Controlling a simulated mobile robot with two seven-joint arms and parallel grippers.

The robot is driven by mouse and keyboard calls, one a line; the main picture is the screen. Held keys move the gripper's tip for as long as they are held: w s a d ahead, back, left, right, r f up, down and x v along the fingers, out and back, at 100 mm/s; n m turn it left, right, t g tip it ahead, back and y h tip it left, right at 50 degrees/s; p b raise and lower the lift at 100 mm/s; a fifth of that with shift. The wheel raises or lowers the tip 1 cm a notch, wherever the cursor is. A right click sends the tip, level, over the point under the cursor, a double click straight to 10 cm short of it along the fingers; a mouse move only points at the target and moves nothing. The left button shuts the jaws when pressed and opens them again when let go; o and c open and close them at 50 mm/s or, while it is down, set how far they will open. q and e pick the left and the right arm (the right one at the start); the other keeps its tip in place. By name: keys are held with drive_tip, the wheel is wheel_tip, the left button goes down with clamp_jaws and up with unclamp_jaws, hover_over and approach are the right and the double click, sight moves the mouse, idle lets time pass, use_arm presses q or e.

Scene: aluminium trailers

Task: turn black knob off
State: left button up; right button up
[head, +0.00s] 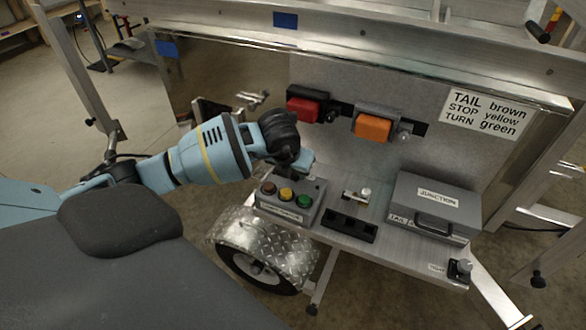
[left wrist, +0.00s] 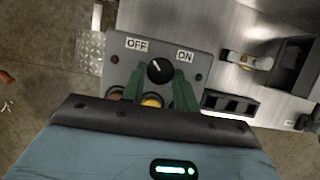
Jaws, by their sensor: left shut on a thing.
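The black knob (left wrist: 159,71) sits on a grey control box (left wrist: 203,66), between an OFF label (left wrist: 137,43) at upper left and an ON label (left wrist: 185,56) at upper right. Its white pointer mark is on its upper left part, toward the OFF side. My left gripper (left wrist: 160,76) has its green fingers on either side of the knob and is shut on it. In the head view my left gripper (head: 303,166) is at the back of the box (head: 290,212), and the knob is hidden there. My right gripper is not in view.
A black socket strip (head: 350,226), a small latch (head: 358,195) and a grey junction case (head: 432,205) stand to the right. Red (head: 305,107) and orange lamps (head: 373,127) are behind. A wheel fender (head: 262,245) is below.

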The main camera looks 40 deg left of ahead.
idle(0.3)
use_arm(q)
drive_tip(key=o, duration=1)
drive_tip(key=shift+v, duration=3.95)
drive_tip(key=shift+w, duration=0.1)
